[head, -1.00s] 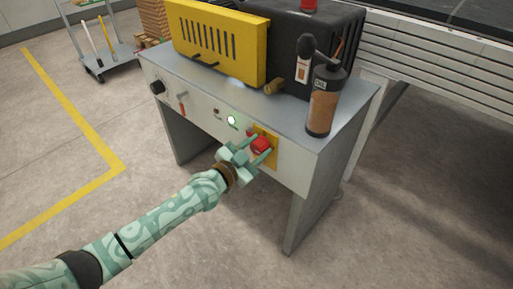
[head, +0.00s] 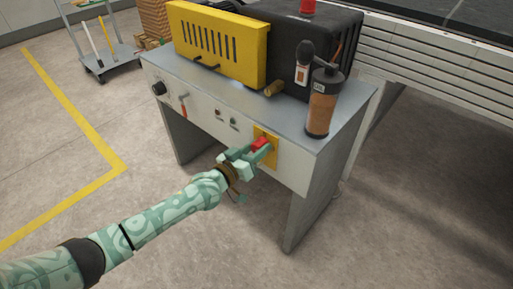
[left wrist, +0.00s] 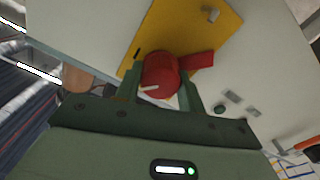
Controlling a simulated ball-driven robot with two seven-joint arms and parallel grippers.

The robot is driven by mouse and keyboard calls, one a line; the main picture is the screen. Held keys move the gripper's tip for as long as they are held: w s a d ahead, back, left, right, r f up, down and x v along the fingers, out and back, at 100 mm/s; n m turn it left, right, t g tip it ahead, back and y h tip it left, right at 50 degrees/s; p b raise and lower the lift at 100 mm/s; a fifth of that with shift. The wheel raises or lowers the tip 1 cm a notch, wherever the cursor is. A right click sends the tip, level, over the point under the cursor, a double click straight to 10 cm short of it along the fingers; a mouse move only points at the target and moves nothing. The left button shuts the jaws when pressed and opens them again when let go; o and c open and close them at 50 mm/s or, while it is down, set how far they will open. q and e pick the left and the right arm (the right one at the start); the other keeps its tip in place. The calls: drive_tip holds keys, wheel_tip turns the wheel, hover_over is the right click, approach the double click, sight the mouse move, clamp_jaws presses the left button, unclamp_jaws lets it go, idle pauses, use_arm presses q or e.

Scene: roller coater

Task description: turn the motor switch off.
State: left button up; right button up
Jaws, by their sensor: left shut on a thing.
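The motor switch is a red rotary knob (head: 260,143) on a yellow plate (head: 272,152) on the front panel of the grey machine stand. In the left wrist view the red knob (left wrist: 160,75) sits between my two fingers, with a red tab to its right and a pale mark on its face. My left gripper (head: 255,152) is shut on the knob and hides part of it in the head view. The indicator lights (head: 226,118) on the panel look dark. My right gripper is not in view.
The stand (head: 215,85) carries a yellow slotted guard (head: 218,45), a black housing (head: 288,45) and an oil bottle (head: 323,105). The floor in front is clear.

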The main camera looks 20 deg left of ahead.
use_arm(q)
drive_tip(key=n, duration=0.3)
drive_tip(key=shift+f, duration=0.1)
drive_tip(key=n, duration=0.3)
drive_tip(key=shift+n, duration=0.4)
drive_tip(key=shift+f+n, duration=0.1)
drive_tip(key=shift+n, duration=0.7)
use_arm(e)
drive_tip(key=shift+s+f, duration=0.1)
use_arm(q)
drive_tip(key=shift+n, duration=0.3)
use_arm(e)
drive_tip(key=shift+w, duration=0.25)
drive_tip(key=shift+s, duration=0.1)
use_arm(q)
drive_tip(key=o, duration=1)
drive_tip(key=shift+a, duration=0.1)
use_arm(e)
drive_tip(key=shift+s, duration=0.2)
